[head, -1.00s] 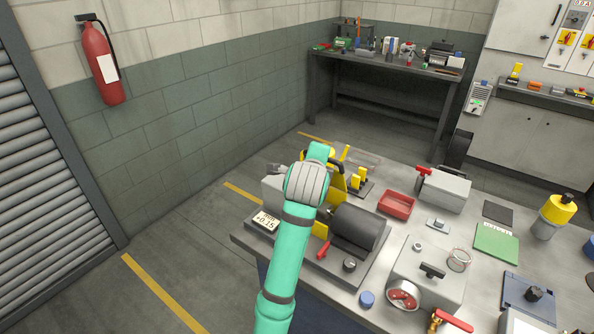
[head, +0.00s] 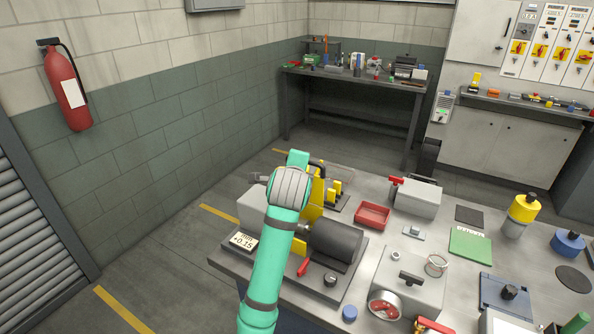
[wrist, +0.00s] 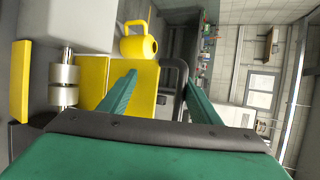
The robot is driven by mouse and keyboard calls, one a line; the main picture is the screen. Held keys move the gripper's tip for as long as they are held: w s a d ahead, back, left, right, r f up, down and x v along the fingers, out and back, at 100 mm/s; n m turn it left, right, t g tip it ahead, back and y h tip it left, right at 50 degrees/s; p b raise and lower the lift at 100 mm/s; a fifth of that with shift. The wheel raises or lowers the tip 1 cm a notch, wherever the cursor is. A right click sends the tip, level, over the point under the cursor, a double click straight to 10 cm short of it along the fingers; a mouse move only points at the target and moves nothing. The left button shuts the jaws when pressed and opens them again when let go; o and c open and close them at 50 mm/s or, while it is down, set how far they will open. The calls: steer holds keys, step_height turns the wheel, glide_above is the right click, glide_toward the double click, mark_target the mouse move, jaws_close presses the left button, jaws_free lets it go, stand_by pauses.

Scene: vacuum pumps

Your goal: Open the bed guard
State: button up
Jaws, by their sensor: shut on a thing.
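The bed guard is a yellow plate (head: 316,194) with a black handle (head: 319,166) on the pump bed. In the head view it stands roughly upright beside the dark motor (head: 338,243), partly hidden by my arm. In the wrist view the yellow plate (wrist: 145,85) lies under the left finger, and the black handle (wrist: 173,84) is between the fingers. My gripper (wrist: 161,78) is shut on the handle. A silver coupling (wrist: 64,80) shows uncovered in the wrist view. My fingertips are hidden in the head view.
A red tray (head: 372,216), a grey box with a red lever (head: 417,197) and a gauge unit (head: 408,280) stand to the right on the bench. A display (head: 244,241) reading +0.15 sits at the bed's front left. Open floor lies left of the bench.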

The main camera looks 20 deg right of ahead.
steer(key=o, duration=0.8)
steer(key=shift+s+d+f, duration=0.15)
steer(key=shift+d+f, duration=0.45)
steer(key=shift+f, duration=0.2)
steer(key=shift+a, duration=0.1)
steer(key=shift+c, duration=0.6)
steer(key=shift+s+a, duration=0.1)
steer(key=shift+a, duration=0.05)
steer(key=v, duration=0.7)
steer(key=r+v, duration=0.1)
steer(key=v, duration=0.3)
steer(key=shift+w+a, duration=0.2)
steer(key=shift+w, duration=0.15)
steer(key=c, duration=0.4)
steer(key=shift+o, duration=0.2)
steer(key=shift+d, duration=0.1)
